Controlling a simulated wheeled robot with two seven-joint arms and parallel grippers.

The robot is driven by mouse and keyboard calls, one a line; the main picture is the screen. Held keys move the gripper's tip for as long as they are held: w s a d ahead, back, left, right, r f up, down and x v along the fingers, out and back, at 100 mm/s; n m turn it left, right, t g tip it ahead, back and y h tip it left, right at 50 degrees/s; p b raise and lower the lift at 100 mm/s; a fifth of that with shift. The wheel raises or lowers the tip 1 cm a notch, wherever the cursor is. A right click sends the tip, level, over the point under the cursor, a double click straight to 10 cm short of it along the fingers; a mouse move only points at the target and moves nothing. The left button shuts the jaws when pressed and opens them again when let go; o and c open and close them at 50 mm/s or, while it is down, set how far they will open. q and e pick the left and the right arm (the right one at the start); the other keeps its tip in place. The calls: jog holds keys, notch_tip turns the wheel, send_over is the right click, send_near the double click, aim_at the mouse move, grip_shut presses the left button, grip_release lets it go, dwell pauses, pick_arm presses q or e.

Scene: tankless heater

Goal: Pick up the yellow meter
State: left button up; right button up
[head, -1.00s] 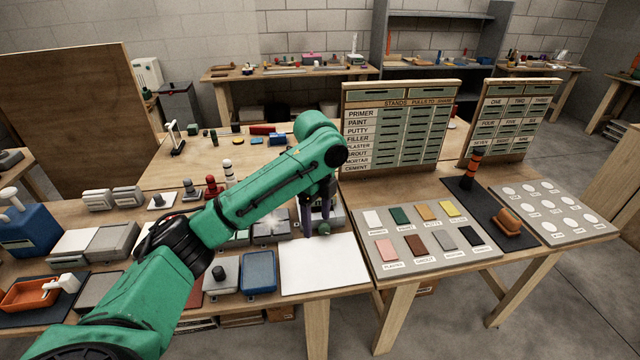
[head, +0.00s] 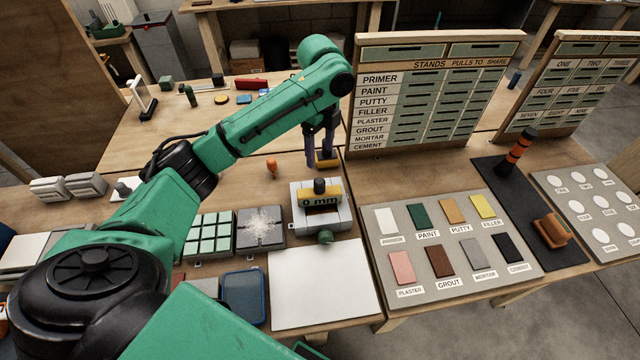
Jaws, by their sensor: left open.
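A small dark-yellow block (head: 328,164), which looks like the yellow meter, sits on the table just behind a grey boxy device. My left gripper (head: 320,162) points down at it with its dark fingers apart. The fingertips are right by the block and partly cover it; I cannot tell whether they touch it or stand around it. The grey device (head: 338,222) carries a yellow panel (head: 320,198) with a dark knob above it. My right gripper is not in view.
A white sheet (head: 322,284) lies in front of the device. A green-tiled tray (head: 209,238) and a speckled grey block (head: 261,228) stand to its left. An orange bulb-shaped piece (head: 271,167) is left of the gripper. A labelled board (head: 430,90) rises close on the right.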

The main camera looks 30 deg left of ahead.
aim_at(319, 181)
pick_arm(q)
jog(key=f, duration=0.2)
jog(key=s+f+p, duration=0.1)
jog(key=f, duration=0.1)
jog(key=shift+d, duration=0.2)
jog(key=f+p, duration=0.1)
jog(key=f, duration=0.1)
jog(key=f+p, duration=0.1)
jog(key=f, duration=0.4)
jog(key=shift+w+a+f+p, duration=0.2)
jog(key=shift+w+a+p, duration=0.05)
jog(key=shift+w+p, duration=0.15)
jog(key=shift+s+f, duration=0.1)
jog(key=shift+f, duration=0.25)
grip_shut()
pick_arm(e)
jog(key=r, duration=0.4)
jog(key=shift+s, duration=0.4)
